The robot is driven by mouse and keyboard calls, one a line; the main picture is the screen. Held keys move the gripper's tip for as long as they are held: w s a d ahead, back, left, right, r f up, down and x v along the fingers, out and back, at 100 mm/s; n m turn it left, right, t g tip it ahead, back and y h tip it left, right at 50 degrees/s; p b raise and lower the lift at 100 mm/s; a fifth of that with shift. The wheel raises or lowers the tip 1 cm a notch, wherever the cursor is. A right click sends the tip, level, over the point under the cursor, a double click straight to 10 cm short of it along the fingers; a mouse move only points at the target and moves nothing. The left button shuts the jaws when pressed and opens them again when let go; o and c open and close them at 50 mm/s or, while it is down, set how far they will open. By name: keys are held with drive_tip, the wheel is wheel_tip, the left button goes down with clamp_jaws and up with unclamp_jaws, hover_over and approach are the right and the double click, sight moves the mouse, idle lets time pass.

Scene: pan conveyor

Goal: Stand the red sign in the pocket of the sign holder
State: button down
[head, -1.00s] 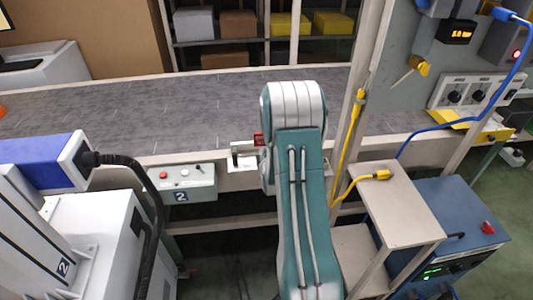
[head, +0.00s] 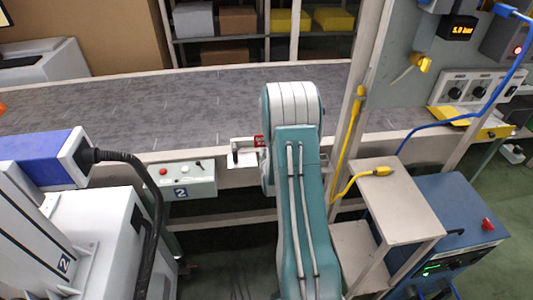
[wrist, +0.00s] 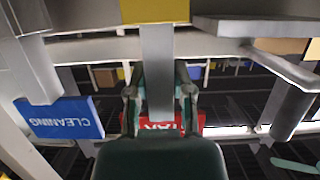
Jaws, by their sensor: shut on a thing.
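The red sign (wrist: 160,124) with white letters is between the two fingers of my gripper (wrist: 160,110) in the wrist view, partly hidden by the gripper body and a grey upright strip. My gripper is shut on the sign. In the head view, a small red part of the sign (head: 258,141) shows left of my arm; the gripper is hidden there. A white bracket (head: 241,145) at the conveyor's front edge, which looks like the sign holder, stands just left of the red sign. I cannot tell whether they touch. Its pocket is not clear.
A blue sign reading CLEANING (wrist: 60,118) shows upside down in the wrist view. A control box (head: 188,181) is left of the bracket. The grey conveyor belt (head: 150,105) is clear behind. A post with a yellow cable (head: 349,135) stands right of my arm.

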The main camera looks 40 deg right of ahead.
drive_tip(key=shift+f, duration=1)
drive_tip(key=shift+c, duration=2.1)
unclamp_jaws()
drive_tip(key=v, duration=1.2)
drive_tip(key=shift+w, duration=0.1)
